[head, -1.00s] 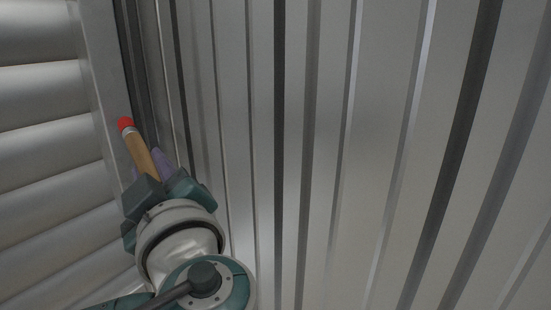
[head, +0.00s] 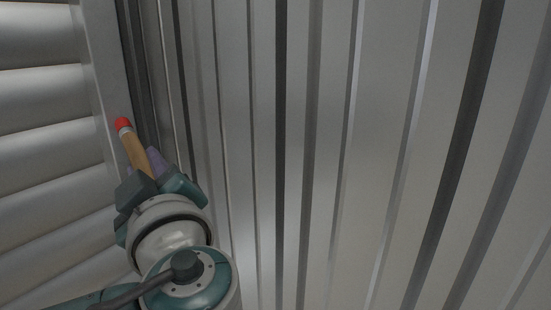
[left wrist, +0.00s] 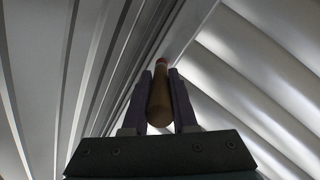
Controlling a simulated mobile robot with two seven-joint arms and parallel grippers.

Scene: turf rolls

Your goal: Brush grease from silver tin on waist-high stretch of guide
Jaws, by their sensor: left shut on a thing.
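My left gripper (head: 148,172) is shut on a brush with a tan wooden handle (head: 135,153), a pale band and a red tip (head: 123,123). The brush points up and slightly left, its red end over the light edge strip beside the dark vertical guide (head: 133,75). I cannot tell whether the tip touches it. In the left wrist view the brush (left wrist: 160,98) sits between the two fingers, red end away from the camera, near the seam between ribbed wall and slats. The silver tin and my right gripper are not in view.
Horizontal rolled slats (head: 42,155) fill the left side. A ribbed grey metal wall (head: 345,150) fills the middle and right. The space in front of the wall, right of my arm, is clear.

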